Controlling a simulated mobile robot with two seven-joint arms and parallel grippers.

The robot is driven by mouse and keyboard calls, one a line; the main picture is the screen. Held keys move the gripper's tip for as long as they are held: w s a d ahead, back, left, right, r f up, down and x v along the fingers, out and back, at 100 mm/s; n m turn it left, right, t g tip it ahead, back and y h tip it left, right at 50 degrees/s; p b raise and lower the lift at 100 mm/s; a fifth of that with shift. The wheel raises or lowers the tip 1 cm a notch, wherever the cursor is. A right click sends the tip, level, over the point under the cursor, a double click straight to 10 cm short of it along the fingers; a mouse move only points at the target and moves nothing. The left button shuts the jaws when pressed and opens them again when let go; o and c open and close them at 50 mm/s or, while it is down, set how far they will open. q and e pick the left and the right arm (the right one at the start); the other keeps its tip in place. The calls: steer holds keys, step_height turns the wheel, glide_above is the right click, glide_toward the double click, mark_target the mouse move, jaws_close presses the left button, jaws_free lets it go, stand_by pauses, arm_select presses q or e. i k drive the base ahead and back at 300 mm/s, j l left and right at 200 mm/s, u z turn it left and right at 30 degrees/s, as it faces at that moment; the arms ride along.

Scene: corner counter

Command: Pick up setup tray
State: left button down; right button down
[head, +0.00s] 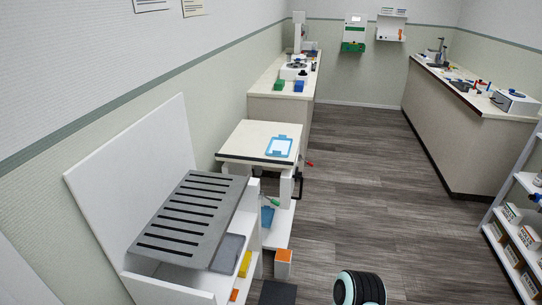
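A flat light-blue tray-like item with a white middle (279,146) lies on the white-topped table (240,140) by the left wall, near the table's right edge. A grey flat tray (228,252) rests in the white unit in front, beside a slotted dark-grey panel (191,215). I cannot tell for sure which of these is the setup tray. Neither of my grippers is in view. Only a dark rounded part with a teal ring, likely one of my arm links, shows at the bottom edge.
A long counter (270,85) with equipment stands beyond the table. Another counter (453,130) runs along the right, with a shelf of boxes (515,235) nearer. An orange-topped box (283,262) sits low beside the white unit. The wooden floor (355,185) between is clear.

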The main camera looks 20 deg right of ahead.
mark_target(280, 147)
steer(key=k+u, duration=0.1)
steer(key=k, duration=0.5)
steer(key=k+j+u, duration=0.15)
steer(key=k, duration=0.45)
steer(key=u, duration=1.7)
steer(key=k+l+u, duration=0.2)
steer(key=l, duration=0.25)
steer(key=l+u, duration=0.2)
steer(key=l, duration=0.25)
steer(key=k+l, duration=0.1)
steer(key=l, duration=0.35)
steer(key=k+l, duration=0.15)
steer(key=l, duration=0.3)
steer(key=k+l, duration=0.1)
steer(key=l, duration=0.35)
steer(key=k+l, duration=0.15)
steer(key=l, duration=0.3)
steer(key=k+l, duration=0.1)
steer(key=l, duration=0.35)
steer(key=k+l, duration=0.15)
steer(key=l, duration=0.3)
steer(key=k+l, duration=0.1)
steer(key=l, duration=0.35)
